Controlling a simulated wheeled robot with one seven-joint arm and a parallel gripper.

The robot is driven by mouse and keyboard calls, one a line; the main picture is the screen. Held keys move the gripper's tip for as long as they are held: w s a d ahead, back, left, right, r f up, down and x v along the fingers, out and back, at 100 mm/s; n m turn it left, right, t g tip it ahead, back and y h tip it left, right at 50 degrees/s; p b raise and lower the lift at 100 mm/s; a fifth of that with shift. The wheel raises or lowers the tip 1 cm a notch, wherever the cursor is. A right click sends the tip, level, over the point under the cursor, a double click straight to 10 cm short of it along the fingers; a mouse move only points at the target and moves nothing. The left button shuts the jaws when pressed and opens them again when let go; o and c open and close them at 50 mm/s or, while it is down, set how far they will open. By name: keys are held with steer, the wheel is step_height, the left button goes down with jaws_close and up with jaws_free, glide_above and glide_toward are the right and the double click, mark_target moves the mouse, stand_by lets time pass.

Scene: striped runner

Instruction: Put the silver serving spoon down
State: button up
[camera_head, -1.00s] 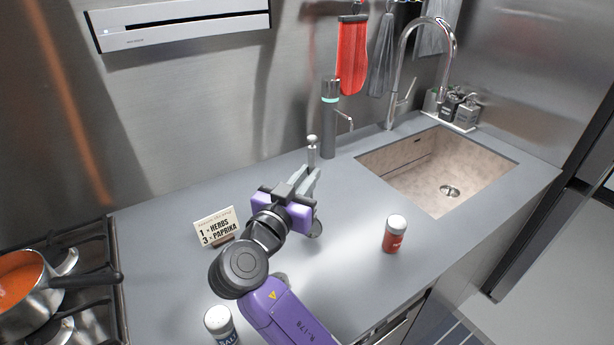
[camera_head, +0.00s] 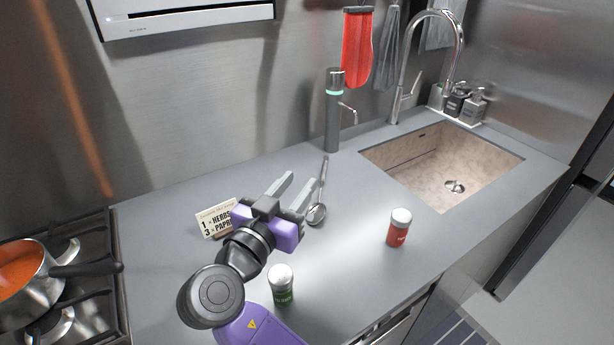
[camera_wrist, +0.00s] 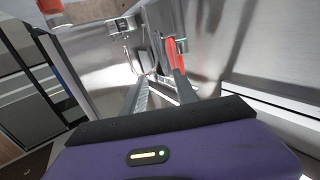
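The silver serving spoon (camera_head: 317,213) lies on the grey counter (camera_head: 365,210), bowl toward me and handle pointing toward the back wall. My gripper (camera_head: 300,184) is open, its two grey fingers apart with nothing between them. It is just to the left of the spoon in the head view; I cannot tell whether a finger touches the spoon. The wrist view also shows the open fingers of my gripper (camera_wrist: 158,90), and the spoon cannot be made out there.
A red-labelled shaker (camera_head: 399,228) stands right of the spoon, and a green-labelled shaker (camera_head: 282,285) stands near my forearm. A recipe card (camera_head: 216,219) is left of my gripper. A dark grey dispenser (camera_head: 333,110) stands behind. The sink (camera_head: 440,165) is right; a pot (camera_head: 35,280) sits left.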

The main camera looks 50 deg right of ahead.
steer(key=shift+b+v, duration=0.4)
steer(key=shift+v, duration=2.35)
